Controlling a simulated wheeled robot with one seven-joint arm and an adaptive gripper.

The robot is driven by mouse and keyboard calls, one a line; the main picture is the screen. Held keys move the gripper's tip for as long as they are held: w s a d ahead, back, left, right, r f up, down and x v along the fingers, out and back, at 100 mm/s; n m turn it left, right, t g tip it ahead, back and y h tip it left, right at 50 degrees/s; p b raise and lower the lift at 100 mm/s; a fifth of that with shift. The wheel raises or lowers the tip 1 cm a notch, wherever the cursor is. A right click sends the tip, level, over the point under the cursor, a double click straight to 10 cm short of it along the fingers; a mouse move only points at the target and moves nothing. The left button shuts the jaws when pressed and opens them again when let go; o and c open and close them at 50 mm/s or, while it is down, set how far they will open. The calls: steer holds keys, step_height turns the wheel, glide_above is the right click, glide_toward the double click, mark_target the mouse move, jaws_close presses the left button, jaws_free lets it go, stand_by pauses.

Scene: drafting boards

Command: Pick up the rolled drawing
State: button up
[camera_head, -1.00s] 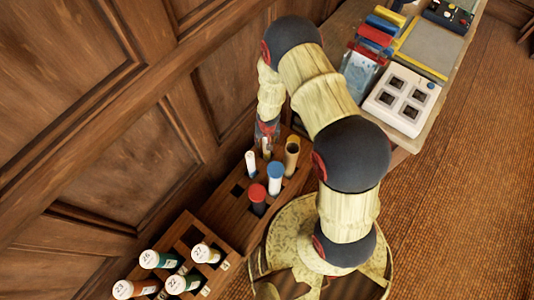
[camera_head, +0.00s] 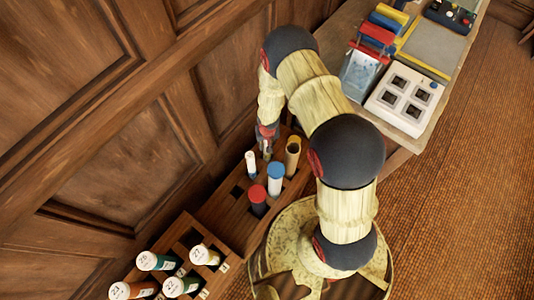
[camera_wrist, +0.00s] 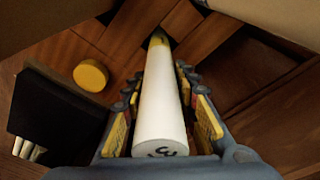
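A white rolled drawing (camera_wrist: 161,108) with a dark figure on its near end lies lengthwise between the fingers in the wrist view. Its far end shows yellow near a dark slot in the wood. My gripper (camera_wrist: 159,82) has one yellow-padded finger on each side of it, with narrow gaps visible beside the roll, so it looks open around it. In the head view my gripper (camera_head: 266,146) is above the far end of the wooden rack (camera_head: 228,218), and the roll is mostly hidden there.
The rack also holds a white roll (camera_head: 251,163), a blue-capped tube (camera_head: 275,178), a red-capped tube (camera_head: 257,198) and a tan tube (camera_head: 292,152). A numbered-roll rack (camera_head: 185,237) stands lower left. Panelled wall (camera_head: 90,130) is close on the left. A desk with a white box (camera_head: 403,98) is upper right.

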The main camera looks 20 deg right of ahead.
steer(key=c, duration=0.6)
jaws_close()
